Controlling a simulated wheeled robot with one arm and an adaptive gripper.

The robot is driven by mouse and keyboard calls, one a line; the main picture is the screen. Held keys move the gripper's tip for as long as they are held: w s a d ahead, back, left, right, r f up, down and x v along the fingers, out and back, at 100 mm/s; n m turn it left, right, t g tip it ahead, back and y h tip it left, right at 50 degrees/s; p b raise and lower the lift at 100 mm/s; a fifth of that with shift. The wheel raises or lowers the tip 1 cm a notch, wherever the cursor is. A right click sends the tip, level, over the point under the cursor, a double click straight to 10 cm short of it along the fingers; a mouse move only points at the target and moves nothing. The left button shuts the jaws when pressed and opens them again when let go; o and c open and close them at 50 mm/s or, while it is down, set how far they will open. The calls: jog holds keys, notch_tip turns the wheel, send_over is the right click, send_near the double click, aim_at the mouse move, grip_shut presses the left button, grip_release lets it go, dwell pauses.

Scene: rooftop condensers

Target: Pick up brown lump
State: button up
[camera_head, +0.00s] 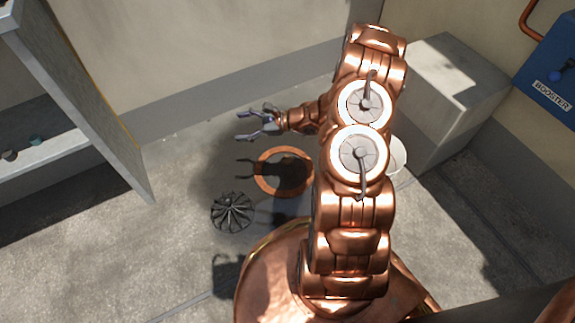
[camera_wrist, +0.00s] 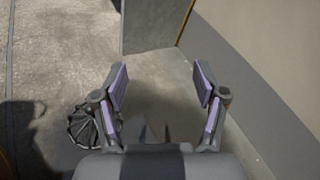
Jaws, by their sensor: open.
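My gripper (camera_head: 248,124) is open and empty, held above the floor and pointing left in the head view. In the wrist view its two fingers (camera_wrist: 160,82) are spread wide with bare floor between them. A small dark brownish lump (camera_head: 10,155) lies on the shelf at the left edge of the head view; it may be the brown lump, but it is too small to be sure. My gripper is well to the right of it, apart from it. The lump does not show in the wrist view.
The grey shelf unit (camera_head: 88,105) has an upright side panel (camera_wrist: 152,25) between shelf and gripper. A small teal thing (camera_head: 36,140) is beside the lump. A round terracotta-coloured container (camera_head: 262,182) and black fan-like wheel (camera_head: 232,212) are on the floor. A concrete block (camera_head: 440,85) stands right.

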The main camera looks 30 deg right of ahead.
jog(key=d+f+m+t+h+b, duration=0.25)
jog(key=d+f, duration=0.25)
jog(key=f, duration=0.3)
jog(key=d+f+m+t+h+b, duration=0.1)
jog(key=d+f+m+h, duration=0.1)
jog(key=d+f+m, duration=0.35)
jog(key=m+h+b, duration=0.3)
jog(key=h, duration=0.1)
send_near(288, 158)
jog(key=x, duration=0.2)
jog(key=shift+w+a+f, duration=0.15)
jog(key=shift+a, duration=0.2)
jog(key=shift+w+f+h, duration=0.1)
jog(key=shift+f+h, duration=0.1)
jog(key=shift+h, duration=0.05)
jog(key=shift+w+f+b, duration=0.15)
jog(key=shift+w+b, duration=0.2)
jog(key=shift+w, duration=0.05)
jog(key=shift+b+x, duration=1.55)
jog(key=shift+x, duration=1.65)
jog(key=shift+w+a, duration=0.1)
jog(key=c, duration=1.1)
